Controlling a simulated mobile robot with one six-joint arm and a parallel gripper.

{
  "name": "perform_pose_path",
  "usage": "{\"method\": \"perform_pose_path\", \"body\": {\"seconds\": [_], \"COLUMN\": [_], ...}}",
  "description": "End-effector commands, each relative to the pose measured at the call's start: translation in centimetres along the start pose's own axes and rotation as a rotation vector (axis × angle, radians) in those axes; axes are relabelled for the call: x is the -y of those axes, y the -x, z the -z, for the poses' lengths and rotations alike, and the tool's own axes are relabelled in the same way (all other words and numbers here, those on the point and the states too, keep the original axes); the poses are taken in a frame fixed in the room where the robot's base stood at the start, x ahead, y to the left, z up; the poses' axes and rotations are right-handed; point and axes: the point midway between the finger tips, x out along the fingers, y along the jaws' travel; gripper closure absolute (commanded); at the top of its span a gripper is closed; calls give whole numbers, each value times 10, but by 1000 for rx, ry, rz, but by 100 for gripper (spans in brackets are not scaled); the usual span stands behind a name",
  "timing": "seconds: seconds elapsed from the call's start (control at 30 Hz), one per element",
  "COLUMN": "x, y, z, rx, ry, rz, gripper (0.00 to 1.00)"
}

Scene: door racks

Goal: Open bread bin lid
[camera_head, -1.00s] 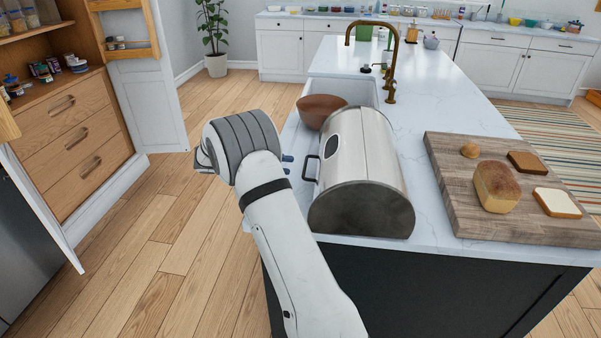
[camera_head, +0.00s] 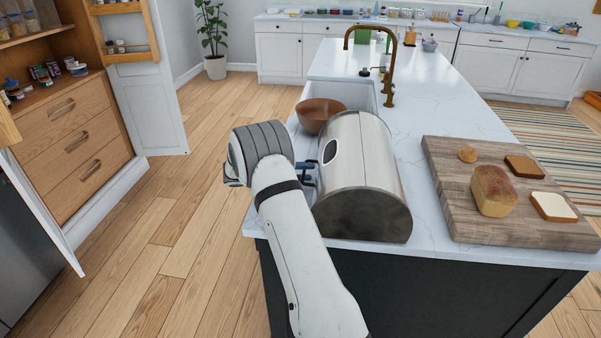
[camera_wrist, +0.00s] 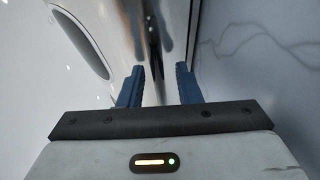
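The bread bin (camera_head: 365,170) is a brushed-metal bin with a rounded lid and a dark end panel, standing on the island counter. Its lid is down. A dark oval window (camera_head: 328,152) is in the lid, and it also shows in the wrist view (camera_wrist: 80,42). My gripper (camera_head: 310,172) is at the bin's left side, where the dark handle is, and largely hides the handle. In the wrist view its blue fingers (camera_wrist: 160,85) are apart, pointing at the shiny metal front. A dark strip shows between them; I cannot tell if the handle is touched.
A brown bowl (camera_head: 318,114) stands just behind the bin, near the sink (camera_head: 355,95). A wooden board (camera_head: 455,212) with bread lies to the right. The white marble counter (camera_head: 425,125) is clear behind the board. Open floor lies left of the island.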

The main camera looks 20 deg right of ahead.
Motion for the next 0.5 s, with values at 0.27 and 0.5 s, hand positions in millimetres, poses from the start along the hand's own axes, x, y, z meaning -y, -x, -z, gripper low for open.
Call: {"method": "perform_pose_path", "body": {"seconds": [0.27,0.5], "x": [0,0], "y": [0,0], "z": [0,0], "rx": [0,0], "ry": [0,1], "rz": [0,0], "gripper": [83,100]}}
